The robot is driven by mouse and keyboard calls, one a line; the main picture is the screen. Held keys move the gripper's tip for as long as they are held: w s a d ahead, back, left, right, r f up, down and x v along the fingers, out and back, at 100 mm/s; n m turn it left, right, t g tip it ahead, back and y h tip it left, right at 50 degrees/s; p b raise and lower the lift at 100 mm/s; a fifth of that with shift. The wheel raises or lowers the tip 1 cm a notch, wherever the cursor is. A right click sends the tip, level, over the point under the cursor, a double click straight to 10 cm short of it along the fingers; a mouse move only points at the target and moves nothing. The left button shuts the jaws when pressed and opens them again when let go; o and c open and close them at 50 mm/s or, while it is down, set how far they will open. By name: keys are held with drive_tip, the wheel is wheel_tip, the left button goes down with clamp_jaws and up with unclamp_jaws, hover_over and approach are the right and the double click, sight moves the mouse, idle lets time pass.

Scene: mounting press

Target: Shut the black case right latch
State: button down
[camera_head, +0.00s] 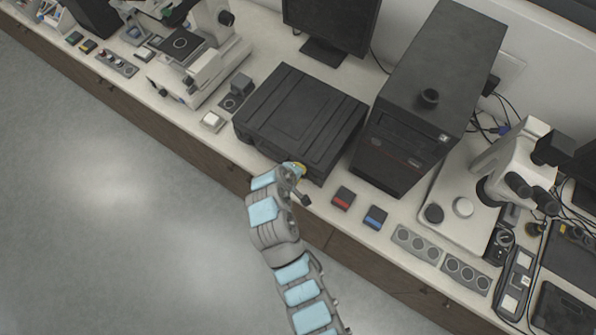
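The black case (302,112) lies flat with its lid down on the white bench, left of a dark computer tower. Its front side faces the bench's front edge. My gripper (299,168) is at the right part of the case's front side, close to it or touching it; I cannot tell which. A small yellow part shows at the gripper's end. The right latch is hidden behind my gripper and wrist, so its state does not show. The gripper's fingers are too small and covered to tell whether they are open or shut.
The computer tower (425,100) stands close on the right of the case. A red-marked box (343,198) and a blue-marked box (375,217) lie near the front edge. Microscopes stand at left (195,55) and right (500,185). The floor in front is clear.

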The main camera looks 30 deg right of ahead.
idle(0.4)
drive_tip(key=c, duration=1.5)
unclamp_jaws()
drive_tip(key=shift+o, duration=0.2)
drive_tip(key=shift+f, duration=0.1)
